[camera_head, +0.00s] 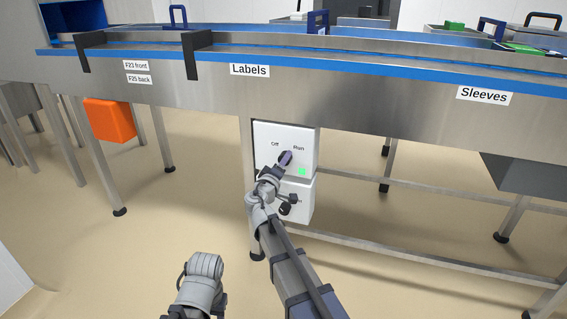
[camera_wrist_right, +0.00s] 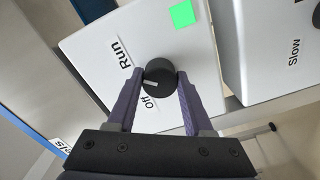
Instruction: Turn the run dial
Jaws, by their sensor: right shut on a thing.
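The run dial (camera_wrist_right: 159,76) is a round black knob with a white mark on the face of a white control box (camera_head: 299,137). In the right wrist view its mark points left, roughly between the words Run and Off. My right gripper (camera_head: 285,160) is at the box, with its two purple fingers on opposite sides of the knob, shut on it. In the head view the fingers largely hide the dial. My left gripper is not in view; only a grey part of my own arm shows at the bottom.
A green square (camera_wrist_right: 183,14) is on the box face. A second white box (camera_head: 306,187) sits just below, marked Slow in the wrist view. The steel conveyor (camera_head: 350,97) runs above, with legs and crossbars around. An orange box (camera_head: 109,120) hangs at left.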

